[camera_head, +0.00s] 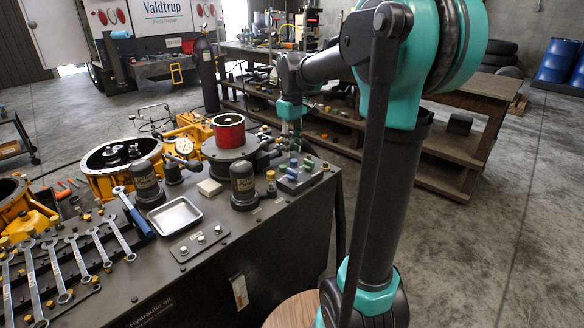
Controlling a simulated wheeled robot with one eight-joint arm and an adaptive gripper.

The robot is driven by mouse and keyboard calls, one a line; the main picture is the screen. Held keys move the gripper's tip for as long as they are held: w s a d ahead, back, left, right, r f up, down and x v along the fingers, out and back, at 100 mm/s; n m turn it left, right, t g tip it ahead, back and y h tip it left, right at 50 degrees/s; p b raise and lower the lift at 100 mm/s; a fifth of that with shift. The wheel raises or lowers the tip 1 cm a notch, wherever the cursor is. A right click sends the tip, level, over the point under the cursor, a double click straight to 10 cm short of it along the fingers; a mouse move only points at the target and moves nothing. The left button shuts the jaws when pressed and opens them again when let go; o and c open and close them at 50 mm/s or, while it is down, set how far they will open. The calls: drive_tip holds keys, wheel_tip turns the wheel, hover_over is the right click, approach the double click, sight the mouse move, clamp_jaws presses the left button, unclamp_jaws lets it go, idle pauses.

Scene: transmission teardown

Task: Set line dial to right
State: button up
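A control box with several green and blue knobs (301,175) sits at the right end of the dark hydraulic unit (270,225). I cannot tell which knob is the line dial, and no labels or pointer positions are readable at this size. My gripper (292,150) points down just above the back of this box, at the end of my teal and black arm. Its fingers are small and dark here, so I cannot see whether they are open or touch a knob.
A red cylinder (228,130), dark canisters (243,187), a metal tray (175,217) and several wrenches (80,256) crowd the unit's top to the left. A wooden workbench (455,145) stands behind. The concrete floor at the right is clear.

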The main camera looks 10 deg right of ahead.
sight(292, 170)
wheel_tip(292, 170, down, 8)
drive_tip(key=shift+r, duration=0.1)
idle(0.4)
clamp_jaws()
